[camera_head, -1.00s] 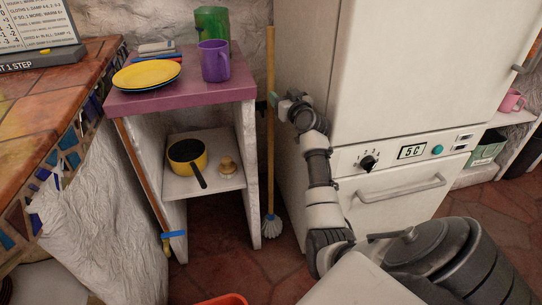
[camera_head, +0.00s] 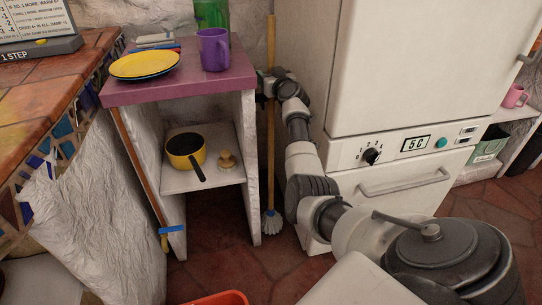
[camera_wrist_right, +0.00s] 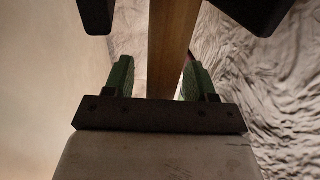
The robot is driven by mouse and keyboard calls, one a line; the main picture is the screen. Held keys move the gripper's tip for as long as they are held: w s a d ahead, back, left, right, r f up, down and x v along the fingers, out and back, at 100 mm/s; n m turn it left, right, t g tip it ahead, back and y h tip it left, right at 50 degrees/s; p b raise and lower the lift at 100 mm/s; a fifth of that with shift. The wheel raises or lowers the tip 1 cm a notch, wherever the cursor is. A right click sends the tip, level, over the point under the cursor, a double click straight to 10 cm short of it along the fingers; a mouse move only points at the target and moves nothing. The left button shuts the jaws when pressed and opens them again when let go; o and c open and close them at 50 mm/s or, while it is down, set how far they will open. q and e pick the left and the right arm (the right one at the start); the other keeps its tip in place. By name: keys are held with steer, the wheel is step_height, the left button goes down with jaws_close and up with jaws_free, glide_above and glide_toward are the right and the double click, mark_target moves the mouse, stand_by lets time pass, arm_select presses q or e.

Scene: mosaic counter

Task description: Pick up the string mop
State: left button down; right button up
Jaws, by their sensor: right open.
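The string mop (camera_head: 270,150) stands upright in the gap between the small shelf unit and the white fridge. Its wooden handle runs up past the shelf top, and its pale strings (camera_head: 270,222) rest on the floor. My right gripper (camera_head: 266,86) is at the upper handle, level with the shelf top. In the right wrist view the gripper (camera_wrist_right: 160,82) is open, with its green-padded fingers on either side of the handle (camera_wrist_right: 172,45). A gap shows on the left of the handle; on the right it overlaps the finger. My left gripper is not in view.
The shelf unit (camera_head: 180,93) stands close on the left, holding a purple mug (camera_head: 213,50), a yellow plate (camera_head: 145,65) and a pan (camera_head: 186,152). The white fridge (camera_head: 425,70) stands close on the right. A red container (camera_head: 218,299) sits at the bottom edge.

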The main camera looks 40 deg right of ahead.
steer(key=shift+w, duration=0.1)
steer(key=shift+c, duration=0.5)
steer(key=c, duration=0.7)
steer(key=shift+d+r, duration=0.1)
steer(key=shift+r, duration=0.05)
steer(key=shift+c, duration=1)
